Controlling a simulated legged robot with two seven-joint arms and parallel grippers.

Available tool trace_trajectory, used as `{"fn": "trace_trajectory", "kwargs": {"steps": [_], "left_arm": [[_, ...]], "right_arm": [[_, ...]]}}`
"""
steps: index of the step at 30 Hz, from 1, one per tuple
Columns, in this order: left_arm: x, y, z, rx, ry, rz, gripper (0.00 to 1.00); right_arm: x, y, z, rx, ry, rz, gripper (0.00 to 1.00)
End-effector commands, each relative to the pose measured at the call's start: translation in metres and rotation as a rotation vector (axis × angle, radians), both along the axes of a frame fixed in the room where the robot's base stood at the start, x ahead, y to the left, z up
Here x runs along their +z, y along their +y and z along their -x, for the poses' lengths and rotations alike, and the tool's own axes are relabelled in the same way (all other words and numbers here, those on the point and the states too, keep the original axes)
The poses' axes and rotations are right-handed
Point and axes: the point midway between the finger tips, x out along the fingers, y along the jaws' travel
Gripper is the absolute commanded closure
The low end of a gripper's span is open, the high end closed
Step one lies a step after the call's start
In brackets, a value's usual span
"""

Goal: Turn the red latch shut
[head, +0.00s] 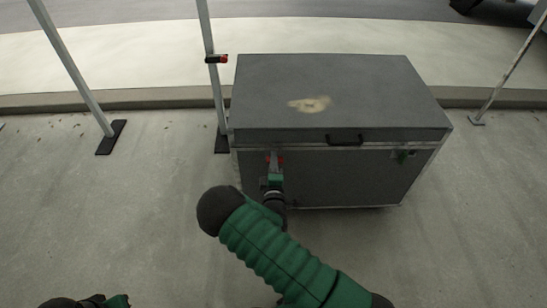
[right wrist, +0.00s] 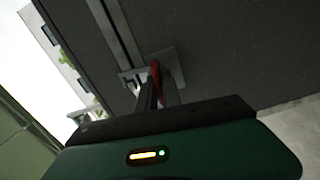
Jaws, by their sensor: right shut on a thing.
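A grey case (head: 330,172) with metal edges stands on the concrete, its lid down. The red latch (head: 280,159) is on the left part of its front face, just below the lid seam; only small red bits show around my fingers. In the right wrist view the red latch (right wrist: 155,78) stands against a metal plate, between my fingertips. My right gripper (head: 274,164) is shut on it, and its fingers (right wrist: 158,93) hide part of it. Of my left arm, only a dark and green piece (head: 90,301) shows at the bottom left edge; its jaws cannot be made out.
A black handle (head: 345,139) is at the middle of the lid's front edge. Metal poles (head: 212,70) stand behind and left of the case. Concrete in front is clear.

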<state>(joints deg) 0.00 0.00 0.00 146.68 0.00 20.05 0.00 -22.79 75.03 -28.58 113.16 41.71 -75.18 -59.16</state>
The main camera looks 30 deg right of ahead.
Motion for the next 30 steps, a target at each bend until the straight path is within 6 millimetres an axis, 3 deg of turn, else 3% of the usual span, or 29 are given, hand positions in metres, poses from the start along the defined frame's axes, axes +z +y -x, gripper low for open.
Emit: {"fn": "trace_trajectory", "kwargs": {"steps": [24, 25, 30], "left_arm": [[0.0056, 0.0, 0.0, 0.0, 0.0, 0.0, 1.0], [0.0055, 0.0, -0.0001, 0.0, 0.0, 0.0, 1.0], [0.0056, 0.0, 0.0, 0.0, 0.0, 0.0, 1.0]], "right_arm": [[-0.0068, 0.0051, -0.0006, 0.01, 0.08, 0.108, 1.0], [-0.0069, 0.0052, -0.0006, 0.01, 0.081, 0.107, 0.89], [-0.0051, 0.0038, -0.0004, 0.008, 0.077, 0.109, 0.69]]}}
